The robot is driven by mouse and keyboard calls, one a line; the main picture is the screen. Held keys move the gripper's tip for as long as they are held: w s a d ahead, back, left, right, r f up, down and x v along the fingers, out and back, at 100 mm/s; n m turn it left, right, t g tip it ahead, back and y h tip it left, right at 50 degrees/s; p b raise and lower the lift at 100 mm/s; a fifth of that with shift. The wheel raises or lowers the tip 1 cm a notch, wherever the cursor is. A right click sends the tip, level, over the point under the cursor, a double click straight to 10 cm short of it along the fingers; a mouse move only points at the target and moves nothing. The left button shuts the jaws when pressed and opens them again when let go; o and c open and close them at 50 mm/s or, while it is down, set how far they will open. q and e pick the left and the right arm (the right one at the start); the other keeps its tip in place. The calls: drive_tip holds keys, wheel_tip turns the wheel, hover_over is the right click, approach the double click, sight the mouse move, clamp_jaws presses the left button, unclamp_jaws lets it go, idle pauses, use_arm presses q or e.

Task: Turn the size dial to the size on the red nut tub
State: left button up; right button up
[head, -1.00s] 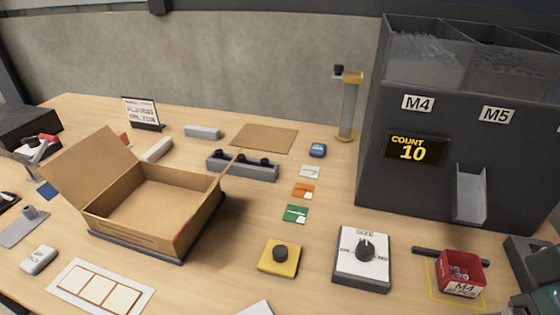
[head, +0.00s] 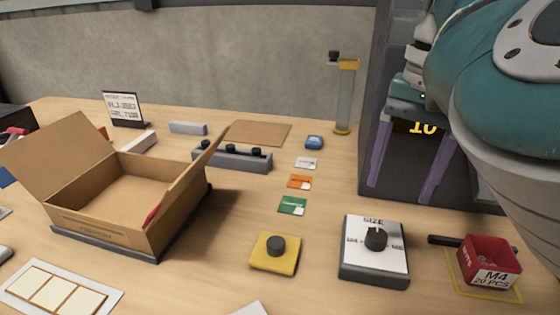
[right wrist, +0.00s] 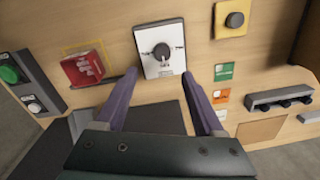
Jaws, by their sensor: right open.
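The size dial (head: 375,239) is a black knob on a white-topped grey box (head: 374,279) marked SIZE, with M4 at the left and M5 at the right. Its pointer seems to face up, between the two marks. The red nut tub (head: 497,252) stands right of it, labelled M4, 20 PCS. My right gripper (head: 400,192) is open and empty, above and behind the dial. In the right wrist view, the dial (right wrist: 161,50) shows just beyond and between the open fingers (right wrist: 160,76), apart from them. My left gripper is not in view.
The dark feeder (head: 370,110) stands behind my right arm; its display is partly hidden. A yellow block with a black button (head: 275,266) is left of the dial box. An open carton (head: 105,232) stands at left.

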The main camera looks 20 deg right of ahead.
sight(378, 234)
drive_tip(key=f, duration=0.3)
drive_tip(key=f+b, duration=0.1)
drive_tip(key=f, duration=0.2)
drive_tip(key=f+b, duration=0.1)
drive_tip(key=f, duration=0.2)
drive_tip(key=shift+w+a+f, duration=0.3)
drive_tip(key=shift+a+f, duration=0.05)
drive_tip(key=shift+f, duration=0.05)
clamp_jaws()
